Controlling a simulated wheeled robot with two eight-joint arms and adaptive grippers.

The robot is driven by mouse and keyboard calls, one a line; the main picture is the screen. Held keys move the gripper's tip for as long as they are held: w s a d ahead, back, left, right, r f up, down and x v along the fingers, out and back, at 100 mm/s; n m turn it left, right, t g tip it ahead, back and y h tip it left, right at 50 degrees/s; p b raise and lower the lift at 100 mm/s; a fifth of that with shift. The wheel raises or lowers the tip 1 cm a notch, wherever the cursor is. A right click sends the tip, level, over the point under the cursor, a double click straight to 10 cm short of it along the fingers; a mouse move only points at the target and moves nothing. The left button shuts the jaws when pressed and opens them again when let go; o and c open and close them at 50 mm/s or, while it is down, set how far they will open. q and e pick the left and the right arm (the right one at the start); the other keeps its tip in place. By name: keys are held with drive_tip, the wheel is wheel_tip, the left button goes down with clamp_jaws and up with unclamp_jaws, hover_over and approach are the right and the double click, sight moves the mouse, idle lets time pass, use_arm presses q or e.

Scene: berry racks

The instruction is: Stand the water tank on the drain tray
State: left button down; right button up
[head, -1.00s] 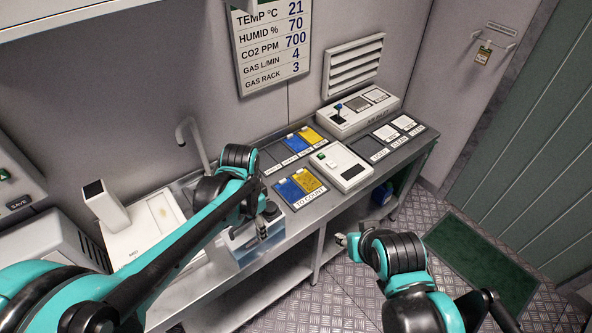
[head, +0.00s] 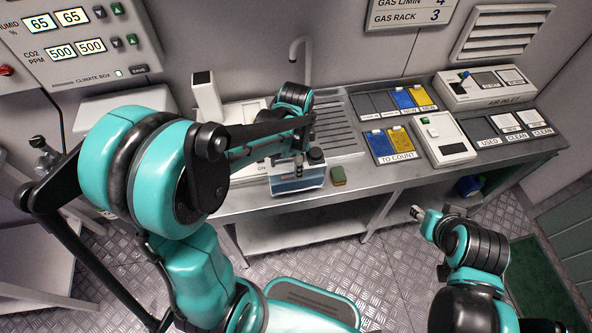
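The water tank (head: 297,181) is a small bluish clear box with a grey top and a dark cap, upright near the bench's front edge. My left gripper (head: 298,158) is at the tank's top and appears shut on it; the fingers are partly hidden. I cannot tell whether the tank's base touches the bench. The drain tray (head: 340,137) is the ribbed grey panel below the tap, behind and right of the tank. My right gripper (head: 418,213) hangs in front of the bench, away from the tank; its finger opening is unclear.
A green and brown sponge (head: 338,176) lies just right of the tank. The tap (head: 305,62) rises behind the tray. A white upright block (head: 206,97) stands left. Blue and yellow panels (head: 390,146) and a white device (head: 442,138) occupy the bench further right.

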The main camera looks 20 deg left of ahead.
use_arm(q)
drive_tip(key=shift+f+b, duration=0.75)
drive_tip(key=shift+f, duration=1.25)
drive_tip(key=c, duration=0.7)
unclamp_jaws()
drive_tip(key=shift+f, duration=0.1)
